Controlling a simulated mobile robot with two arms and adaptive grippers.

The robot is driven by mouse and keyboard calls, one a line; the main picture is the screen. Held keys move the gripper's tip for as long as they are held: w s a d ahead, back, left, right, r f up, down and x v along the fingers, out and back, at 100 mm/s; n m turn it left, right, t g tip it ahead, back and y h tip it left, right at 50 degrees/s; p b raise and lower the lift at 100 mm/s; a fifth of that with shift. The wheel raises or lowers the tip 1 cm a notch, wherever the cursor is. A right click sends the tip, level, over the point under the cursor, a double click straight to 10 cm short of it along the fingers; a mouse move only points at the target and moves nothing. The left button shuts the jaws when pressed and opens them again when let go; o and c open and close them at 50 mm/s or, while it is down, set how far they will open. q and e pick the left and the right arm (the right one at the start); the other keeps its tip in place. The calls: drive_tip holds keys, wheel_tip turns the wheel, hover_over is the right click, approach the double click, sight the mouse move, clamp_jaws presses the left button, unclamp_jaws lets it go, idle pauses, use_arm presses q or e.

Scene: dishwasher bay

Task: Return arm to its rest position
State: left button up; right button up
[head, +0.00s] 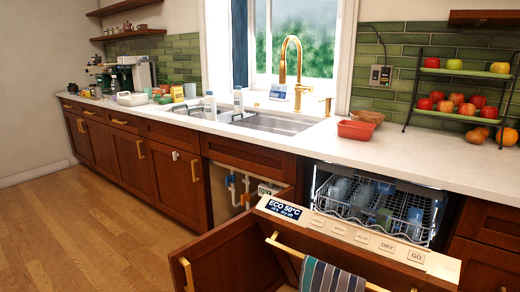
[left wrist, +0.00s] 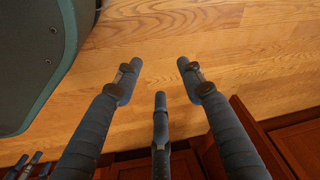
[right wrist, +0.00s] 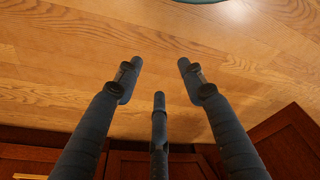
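Neither of my arms shows in the head view. In the left wrist view my left gripper (left wrist: 160,80) has its fingers spread apart, with nothing between them. It is above the wooden floor (left wrist: 200,40), with dark red cabinet fronts at the bottom of the view. In the right wrist view my right gripper (right wrist: 160,80) is also spread and empty. It too is above the wooden floor, with cabinet fronts along the bottom of the view.
The dishwasher door (head: 345,236) is partly open, with a striped towel (head: 332,277) on its handle. The rack (head: 372,205) inside holds dishes. An under-sink cabinet (head: 225,190) stands open, its pipes showing. The floor (head: 110,235) at left is clear.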

use_arm(q)
drive_tip(key=s+a+r+g+p, duration=0.1)
drive_tip(key=s+a+r+p, duration=0.1)
drive_tip(key=s+r+p, duration=1.1)
drive_tip(key=s+a+r+g+p, duration=0.15)
drive_tip(key=s+p, duration=0.55)
drive_tip(key=p, duration=1.3)
use_arm(e)
drive_tip(key=s+d+r+g, duration=0.1)
drive_tip(key=s+d+r, duration=0.2)
drive_tip(key=s+r, duration=1.4)
use_arm(q)
drive_tip(key=f+b, duration=0.4)
drive_tip(key=shift+s+f+b, duration=0.2)
drive_tip(key=shift+f+b, duration=0.05)
drive_tip(key=shift+b, duration=0.1)
use_arm(e)
wheel_tip(320, 180, down, 6)
drive_tip(key=shift+s, duration=0.45)
drive_tip(key=shift+d+f, duration=0.1)
